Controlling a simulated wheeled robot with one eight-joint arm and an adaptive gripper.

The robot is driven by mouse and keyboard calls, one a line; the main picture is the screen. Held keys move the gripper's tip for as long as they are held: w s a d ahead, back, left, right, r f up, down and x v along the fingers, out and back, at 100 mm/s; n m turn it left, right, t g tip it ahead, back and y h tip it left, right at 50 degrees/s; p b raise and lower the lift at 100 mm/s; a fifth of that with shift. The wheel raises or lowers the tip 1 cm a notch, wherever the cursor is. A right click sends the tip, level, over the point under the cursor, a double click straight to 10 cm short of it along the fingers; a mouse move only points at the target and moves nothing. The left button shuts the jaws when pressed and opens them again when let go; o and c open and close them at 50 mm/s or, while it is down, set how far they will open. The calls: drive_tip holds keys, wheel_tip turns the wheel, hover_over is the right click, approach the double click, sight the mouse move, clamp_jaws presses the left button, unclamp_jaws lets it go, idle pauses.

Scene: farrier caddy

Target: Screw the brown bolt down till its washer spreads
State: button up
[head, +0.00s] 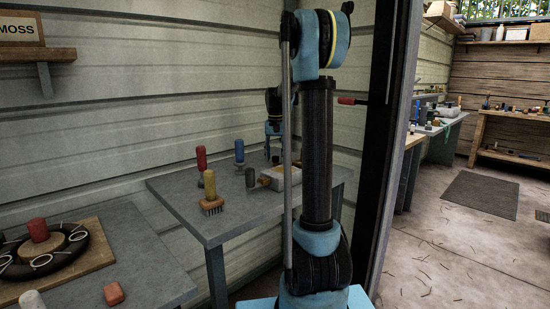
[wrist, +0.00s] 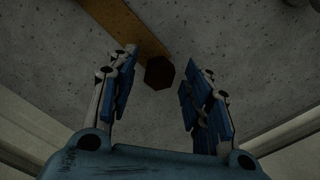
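The brown bolt shows its dark hexagonal head (wrist: 159,73) in the wrist view, near the middle, between and just beyond my fingertips. My gripper (wrist: 161,59) is open, with a blue-padded finger on each side of the head and a visible gap to each. The washer and the bolt's shank are hidden below the head, so I cannot tell how the washer stands. In the head view my gripper (head: 275,128) hangs over the far part of the grey table, partly covered by my own arm. I cannot pick out the bolt there.
A wooden strip (wrist: 130,27) lies beside the bolt head. A nearer bench at left bears a black ring (head: 78,244). Open floor lies right.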

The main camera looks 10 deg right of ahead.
wheel_tip(320, 180, up, 12)
idle(0.7)
idle(2.6)
wheel_tip(320, 180, up, 5)
hover_over(275, 157)
drive_tip(key=f, duration=1.7)
drive_tip(key=shift+w+d, duration=0.1)
drive_tip(key=shift+w, duration=0.1)
drive_tip(key=c, duration=1.1)
